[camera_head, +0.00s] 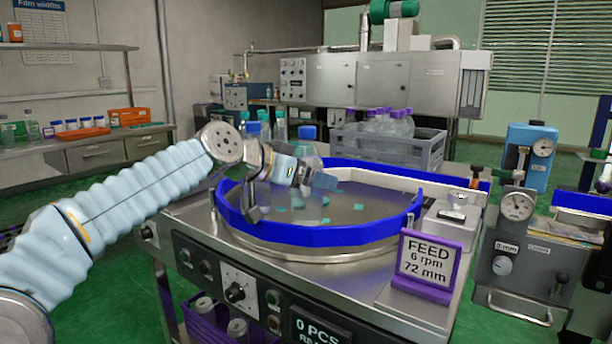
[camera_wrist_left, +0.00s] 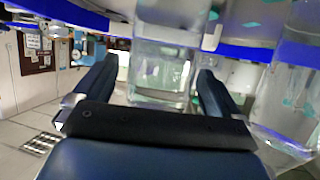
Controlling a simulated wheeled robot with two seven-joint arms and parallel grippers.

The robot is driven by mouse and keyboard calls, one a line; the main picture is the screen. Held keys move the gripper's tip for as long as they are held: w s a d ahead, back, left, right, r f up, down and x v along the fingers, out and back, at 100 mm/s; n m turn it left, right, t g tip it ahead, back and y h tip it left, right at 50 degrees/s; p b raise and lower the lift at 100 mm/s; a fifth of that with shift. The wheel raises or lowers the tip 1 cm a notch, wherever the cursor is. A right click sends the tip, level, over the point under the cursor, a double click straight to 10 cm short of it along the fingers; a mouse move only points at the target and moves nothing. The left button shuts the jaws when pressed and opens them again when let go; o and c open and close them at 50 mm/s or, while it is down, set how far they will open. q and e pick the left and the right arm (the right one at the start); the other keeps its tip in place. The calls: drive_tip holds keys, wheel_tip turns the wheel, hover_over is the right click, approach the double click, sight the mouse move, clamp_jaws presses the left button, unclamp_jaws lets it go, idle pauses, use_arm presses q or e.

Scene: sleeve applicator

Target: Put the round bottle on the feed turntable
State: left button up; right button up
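A clear round bottle (camera_head: 311,154) with a blue cap stands upright over the feed turntable (camera_head: 345,212), inside its blue rim. I cannot tell whether its base rests on the surface. My left gripper (camera_head: 307,178) is at the bottle's body, with one finger on each side. In the left wrist view, the clear bottle (camera_wrist_left: 160,72) lies between the fingertips of the left gripper (camera_wrist_left: 157,75). Narrow gaps show beside it, so the fingers look open around it. My right gripper is in neither view.
A purple-framed FEED sign (camera_head: 427,264) stands at the front right, and a gauge unit (camera_head: 517,207) is on the right.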

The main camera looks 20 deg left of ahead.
use_arm(q)
drive_tip(key=shift+r, duration=0.1)
drive_tip(key=b+v, duration=0.1)
drive_tip(key=v, duration=1.1)
drive_tip(key=shift+b, duration=0.4)
idle(1.7)
